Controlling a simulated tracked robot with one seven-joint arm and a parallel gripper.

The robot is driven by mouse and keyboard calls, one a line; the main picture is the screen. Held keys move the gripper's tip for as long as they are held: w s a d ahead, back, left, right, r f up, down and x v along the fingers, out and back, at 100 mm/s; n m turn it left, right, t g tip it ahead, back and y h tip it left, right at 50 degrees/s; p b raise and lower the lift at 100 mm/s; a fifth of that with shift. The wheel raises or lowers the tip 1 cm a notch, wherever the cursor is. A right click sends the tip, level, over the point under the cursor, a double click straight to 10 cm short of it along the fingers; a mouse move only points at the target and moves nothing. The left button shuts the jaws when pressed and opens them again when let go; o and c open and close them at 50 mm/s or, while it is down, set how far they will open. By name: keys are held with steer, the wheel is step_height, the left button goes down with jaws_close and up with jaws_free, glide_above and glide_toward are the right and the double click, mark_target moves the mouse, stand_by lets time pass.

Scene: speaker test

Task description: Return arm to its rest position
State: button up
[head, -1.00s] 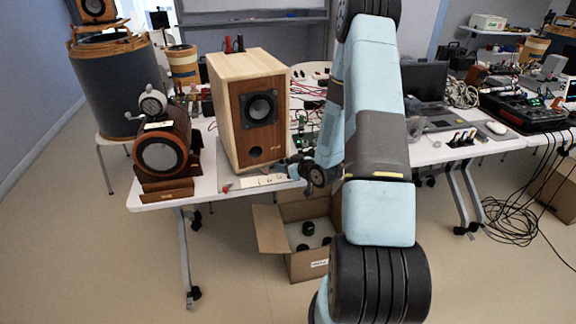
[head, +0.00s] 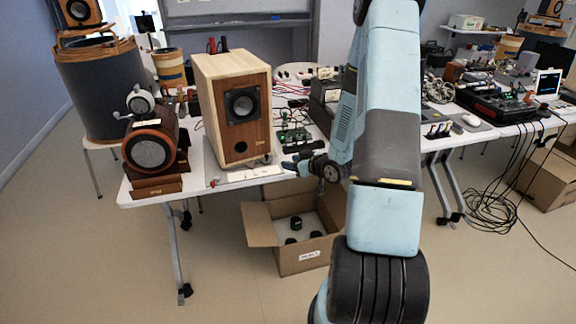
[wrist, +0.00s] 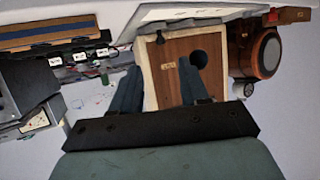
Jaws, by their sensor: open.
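My gripper (head: 293,163) is in the head view at the front edge of the white table, to the right of and below the wooden speaker (head: 238,140). My pale blue arm stretches across the right half of that view. In the wrist view my gripper (wrist: 160,88) shows two dark fingers spread apart with nothing held between them. The speaker's brown front (wrist: 172,65) and its dark round hole lie beyond the fingers. Whether the fingers touch anything cannot be told.
The white table (head: 205,185) carries a round speaker (head: 150,150) on the left and a green circuit board (head: 292,136) near my gripper. An open cardboard box (head: 300,262) stands on the floor below. Loose cables (head: 490,210) hang at the right.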

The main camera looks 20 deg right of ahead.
steer(key=shift+s+d+r, duration=0.1)
steer(key=shift+s+d, duration=0.05)
steer(key=shift+s, duration=0.1)
stand_by(0.3)
steer(key=s+r+m+g+h, duration=0.1)
steer(key=s+r+g+h, duration=0.15)
steer(key=r, duration=0.85)
steer(key=s+r+m+g+h, duration=0.1)
steer(key=s+r+h, duration=0.25)
steer(key=r, duration=0.75)
steer(key=s+a+r+g, duration=0.1)
steer(key=s+a+r, duration=0.2)
steer(key=s, duration=0.5)
steer(key=s+a+r+m+g, duration=0.1)
steer(key=s+a+r, duration=0.3)
steer(key=s, duration=0.4)
steer(key=s+a+r+m+g+y, duration=0.1)
steer(key=s+a+r, duration=0.2)
steer(key=s+r, duration=0.2)
steer(key=s, duration=0.3)
steer(key=shift+a, duration=0.15)
